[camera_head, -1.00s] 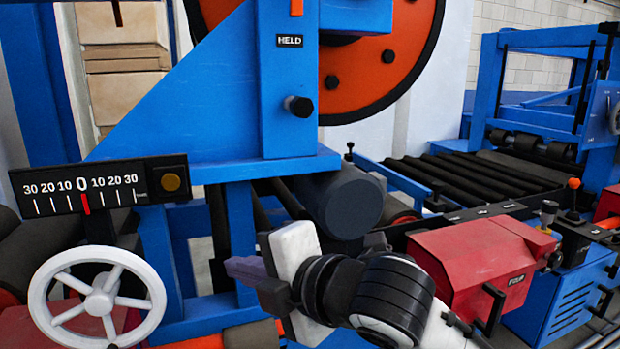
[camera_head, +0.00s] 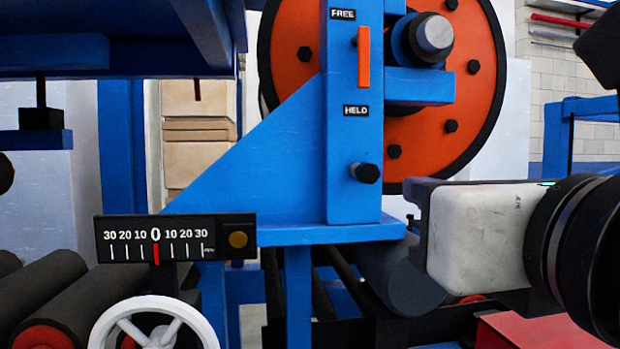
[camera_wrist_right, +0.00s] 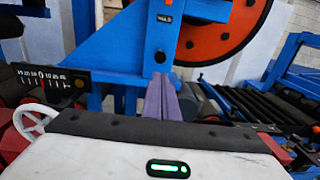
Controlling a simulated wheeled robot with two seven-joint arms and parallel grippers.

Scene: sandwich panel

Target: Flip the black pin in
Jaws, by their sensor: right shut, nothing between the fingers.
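The black pin (camera_head: 366,173) is a short dark knob that sticks out of the front of the blue upright (camera_head: 340,195), below the HELD label (camera_head: 356,110). It also shows in the right wrist view (camera_wrist_right: 160,57), just beyond the fingertips. My right gripper (camera_wrist_right: 161,80) has its two purple fingers together and empty, pointing at the upright below the pin. I cannot tell whether they touch it. In the head view the white gripper body (camera_head: 478,235) is right of and below the pin, with its fingers hidden. My left gripper is out of view.
An orange bar (camera_head: 363,56) sits on the upright between the FREE label (camera_head: 342,14) and HELD. Behind is a large orange wheel (camera_head: 475,110). A scale (camera_head: 178,238) and white handwheel (camera_head: 152,328) are at lower left. A dark roller (camera_head: 400,275) lies below.

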